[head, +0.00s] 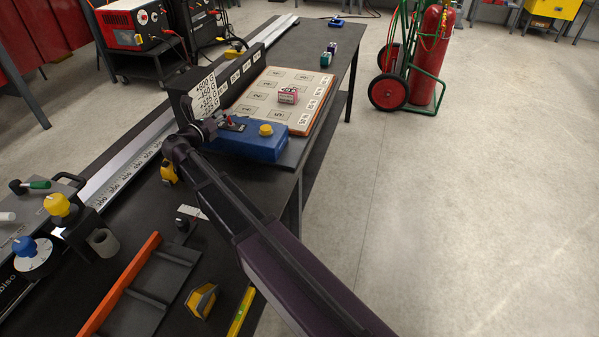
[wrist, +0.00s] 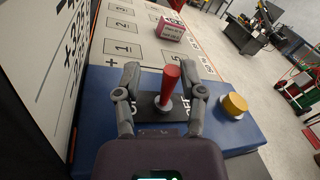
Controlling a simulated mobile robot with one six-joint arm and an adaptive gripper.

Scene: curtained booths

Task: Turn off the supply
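My gripper (wrist: 160,78) is open over the box in the wrist view, with one finger on each side of the lever. The right finger is close to the lever; whether it touches I cannot tell. Lettering flanks the plate, partly hidden by the fingers; the right label reads like OFF. In the head view my gripper (head: 218,122) is at the box's left side.
The numbered board (head: 284,76) with a pink box (head: 288,95) lies beyond the supply box. A dark upright panel with number labels (head: 208,92) stands close on the left. A red cylinder on a green cart (head: 430,55) stands on the floor at right.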

